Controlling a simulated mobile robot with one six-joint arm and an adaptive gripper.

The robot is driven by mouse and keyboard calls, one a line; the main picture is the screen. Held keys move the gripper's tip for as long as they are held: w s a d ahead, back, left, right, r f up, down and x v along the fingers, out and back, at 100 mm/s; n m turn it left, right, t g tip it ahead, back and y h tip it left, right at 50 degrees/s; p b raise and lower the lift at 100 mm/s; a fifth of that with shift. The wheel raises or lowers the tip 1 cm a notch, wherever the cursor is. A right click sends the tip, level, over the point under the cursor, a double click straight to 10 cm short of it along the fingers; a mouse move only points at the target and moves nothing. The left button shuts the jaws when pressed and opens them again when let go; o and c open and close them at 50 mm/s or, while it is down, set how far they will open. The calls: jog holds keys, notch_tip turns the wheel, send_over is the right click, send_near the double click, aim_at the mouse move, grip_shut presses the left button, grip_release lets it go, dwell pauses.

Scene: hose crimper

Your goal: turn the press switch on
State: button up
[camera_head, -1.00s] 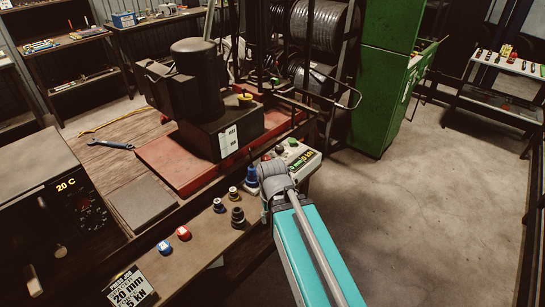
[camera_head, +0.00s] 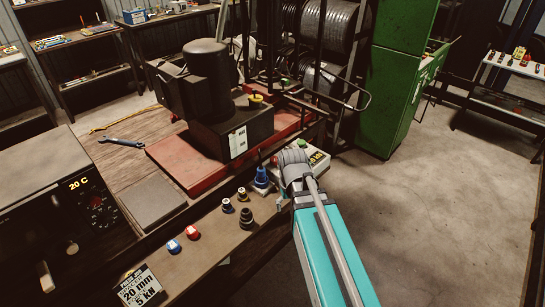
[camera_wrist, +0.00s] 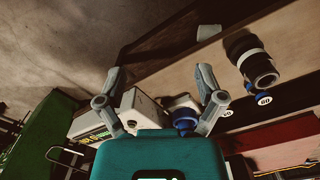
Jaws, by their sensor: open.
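A pale control box (camera_head: 318,160) with a green display and a green button (camera_head: 302,144) stands at the bench's right end, partly hidden by my arm. I cannot tell which part of it is the press switch. The box also shows in the wrist view (camera_wrist: 137,108), behind and between the fingers, its display at lower left. My gripper (camera_wrist: 158,75) is open and empty, its two grey fingers spread apart. In the head view my wrist overlaps the box's left side and the fingers are mostly hidden. I cannot tell whether they touch anything.
A blue-based fitting (camera_head: 262,178) stands just left of my wrist; a blue part shows near the right finger (camera_wrist: 186,117). A black fitting (camera_head: 246,218) and small caps line the bench edge. The press (camera_head: 215,90) stands behind on a red base (camera_head: 180,165).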

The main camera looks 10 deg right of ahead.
aim_at(274, 158)
jog(key=w+r+n+p, duration=0.3)
jog(key=w+r+p, duration=0.2)
jog(key=w, duration=0.8)
jog(key=w+r+n+p, duration=0.3)
jog(key=w+r+p, duration=0.3)
jog(key=w, duration=0.6)
jog(key=shift+w+r, duration=0.35)
jog(key=shift+r, duration=0.1)
jog(key=shift+d+f, duration=0.1)
jog(key=shift+f, duration=0.1)
notch_tip(274, 158, down, 13)
jog(key=b, duration=1.3)
jog(key=shift+f+b, duration=0.2)
jog(key=shift+b, duration=0.2)
jog(key=shift+s, duration=0.1)
jog(key=c, duration=1.2)
